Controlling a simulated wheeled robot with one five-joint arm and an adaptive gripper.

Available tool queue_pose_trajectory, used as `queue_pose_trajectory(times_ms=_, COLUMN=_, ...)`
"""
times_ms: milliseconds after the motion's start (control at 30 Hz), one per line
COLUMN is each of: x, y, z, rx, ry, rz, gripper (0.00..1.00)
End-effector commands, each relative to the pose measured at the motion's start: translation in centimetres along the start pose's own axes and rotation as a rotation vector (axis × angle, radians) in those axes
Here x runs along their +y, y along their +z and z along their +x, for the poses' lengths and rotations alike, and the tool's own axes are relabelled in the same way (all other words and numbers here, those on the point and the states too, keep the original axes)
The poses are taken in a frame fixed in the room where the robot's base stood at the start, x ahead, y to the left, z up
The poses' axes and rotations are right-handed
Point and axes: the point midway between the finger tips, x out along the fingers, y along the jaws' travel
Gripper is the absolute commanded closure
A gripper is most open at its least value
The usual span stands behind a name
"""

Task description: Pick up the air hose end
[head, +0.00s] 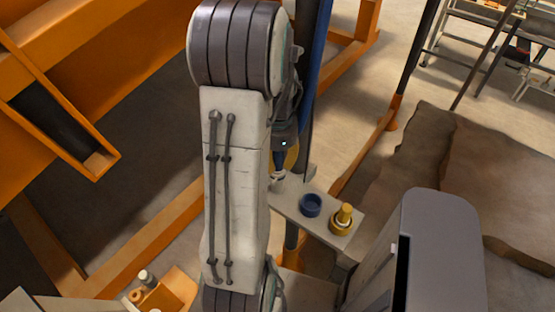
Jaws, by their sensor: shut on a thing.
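My gripper (279,172) shows only in part, just right of my upright white arm link, which hides much of it. It is shut, with its tip at the left end of a small grey shelf (326,231). A small blue and pale piece, which looks like the air hose end (278,179), is at its fingertips. The grip itself is too small and covered to see clearly. A blue strip (320,45), possibly the hose, runs down behind my arm beside a dark post.
Orange frame beams (140,238) stand left and behind. A brown sandbed (440,165) lies at right. Open concrete floor shows between.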

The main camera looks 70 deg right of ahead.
Motion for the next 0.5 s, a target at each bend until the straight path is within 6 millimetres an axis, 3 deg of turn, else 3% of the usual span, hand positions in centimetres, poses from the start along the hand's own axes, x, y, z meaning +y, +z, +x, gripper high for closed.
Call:
queue_pose_trajectory(times_ms=200, x=-0.01, y=0.0, z=0.0, rx=0.0, ry=0.0, rz=0.0, gripper=1.0)
queue_pose_trajectory(times_ms=500, x=-0.02, y=-0.01, z=0.02, rx=0.0, ry=-0.001, rz=0.0, gripper=1.0)
